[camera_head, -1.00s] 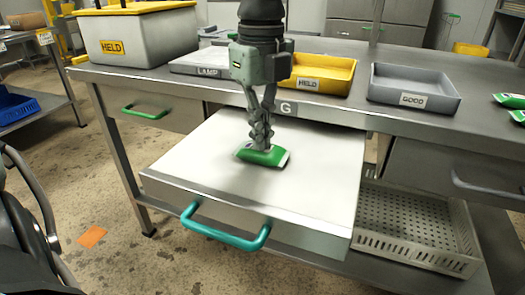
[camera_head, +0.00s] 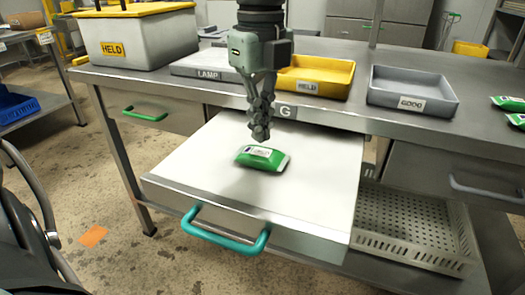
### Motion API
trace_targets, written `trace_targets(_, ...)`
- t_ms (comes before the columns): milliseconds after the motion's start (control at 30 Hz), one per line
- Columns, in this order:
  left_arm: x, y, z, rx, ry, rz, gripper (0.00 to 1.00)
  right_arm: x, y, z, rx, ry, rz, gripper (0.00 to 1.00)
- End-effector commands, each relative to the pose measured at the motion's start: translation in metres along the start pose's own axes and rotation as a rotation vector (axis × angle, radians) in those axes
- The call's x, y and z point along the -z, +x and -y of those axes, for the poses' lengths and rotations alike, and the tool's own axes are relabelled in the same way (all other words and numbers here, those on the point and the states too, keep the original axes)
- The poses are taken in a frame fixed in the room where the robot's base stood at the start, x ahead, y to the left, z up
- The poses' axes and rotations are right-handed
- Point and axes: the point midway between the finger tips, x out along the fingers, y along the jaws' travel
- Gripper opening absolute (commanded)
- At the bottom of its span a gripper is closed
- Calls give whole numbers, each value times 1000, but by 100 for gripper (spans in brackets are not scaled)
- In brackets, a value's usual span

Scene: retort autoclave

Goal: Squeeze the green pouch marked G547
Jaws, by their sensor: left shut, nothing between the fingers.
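A green pouch (camera_head: 263,158) with a white label lies flat on the white surface of the pulled-out drawer (camera_head: 205,170). The print on its label is too small to read. My left gripper (camera_head: 260,134) points down just above and behind the pouch, apart from it. Its fingers are shut with nothing between them. My right gripper is not in view.
On the bench above stand a grey tray marked GOOD (camera_head: 413,90), a yellow tray marked HELD (camera_head: 317,77) and a large bin marked HELD (camera_head: 135,38). More green pouches (camera_head: 509,103) lie at the right edge. A perforated basket (camera_head: 415,228) sits below.

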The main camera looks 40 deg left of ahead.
Motion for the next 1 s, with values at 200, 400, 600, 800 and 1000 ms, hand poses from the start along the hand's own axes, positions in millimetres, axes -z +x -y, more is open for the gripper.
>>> trace_targets(200,0,-22,1,4,0,2,0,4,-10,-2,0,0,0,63)
trace_targets(400,0,-38,1,4,-1,1,0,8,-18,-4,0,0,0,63)
trace_targets(600,0,-51,1,5,0,2,0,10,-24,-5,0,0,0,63)
trace_targets(800,0,-51,1,4,0,1,0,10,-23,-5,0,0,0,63)
trace_targets(1000,0,-51,1,4,0,1,0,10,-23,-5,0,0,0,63)
